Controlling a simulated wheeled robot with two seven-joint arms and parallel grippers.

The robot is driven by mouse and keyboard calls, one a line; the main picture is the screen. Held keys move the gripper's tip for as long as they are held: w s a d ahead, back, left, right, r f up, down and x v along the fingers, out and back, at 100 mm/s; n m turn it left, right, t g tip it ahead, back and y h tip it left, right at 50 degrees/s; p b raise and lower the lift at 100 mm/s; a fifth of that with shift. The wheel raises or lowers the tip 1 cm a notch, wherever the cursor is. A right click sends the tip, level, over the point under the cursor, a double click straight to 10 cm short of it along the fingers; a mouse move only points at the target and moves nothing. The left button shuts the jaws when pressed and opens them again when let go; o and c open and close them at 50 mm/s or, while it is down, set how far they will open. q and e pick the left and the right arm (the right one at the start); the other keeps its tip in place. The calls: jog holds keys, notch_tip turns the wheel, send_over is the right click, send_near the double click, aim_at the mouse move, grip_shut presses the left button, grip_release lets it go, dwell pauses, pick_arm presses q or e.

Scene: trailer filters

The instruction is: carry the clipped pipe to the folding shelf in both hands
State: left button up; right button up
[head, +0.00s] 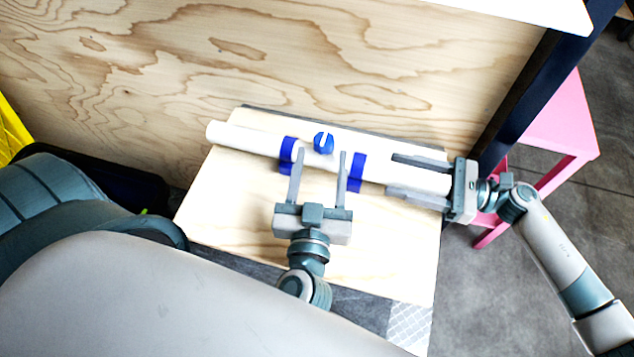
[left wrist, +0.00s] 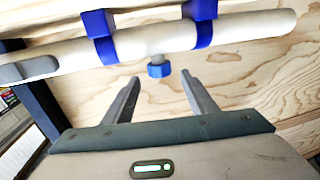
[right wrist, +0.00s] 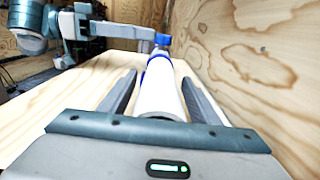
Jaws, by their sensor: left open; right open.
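The white pipe (head: 240,138) lies across a light wooden board (head: 235,215), with two blue clips (head: 288,150) (head: 357,172) and a blue knob (head: 323,142) between them. My left gripper (head: 319,158) is open and empty. In the left wrist view its fingertips stop just short of the pipe (left wrist: 258,27), on either side of the knob (left wrist: 160,70). My right gripper (head: 391,174) is open at the pipe's right end. In the right wrist view its fingers are on both sides of the pipe (right wrist: 161,90), with gaps. I cannot tell which surface is the folding shelf.
A plywood wall (head: 330,60) rises behind the board. A dark post (head: 540,95) and a pink stool (head: 560,125) stand to the right. A yellow object (head: 12,130) is at the left edge. Open grey floor (head: 490,310) shows at lower right.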

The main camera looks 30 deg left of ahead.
pick_arm(q)
jog(key=shift+v, duration=1.15)
pick_arm(e)
jog(key=shift+d, duration=0.1)
jog(key=v, duration=1.2)
pick_arm(q)
jog(key=shift+s, duration=0.1)
pick_arm(e)
jog(key=shift+f, duration=0.1)
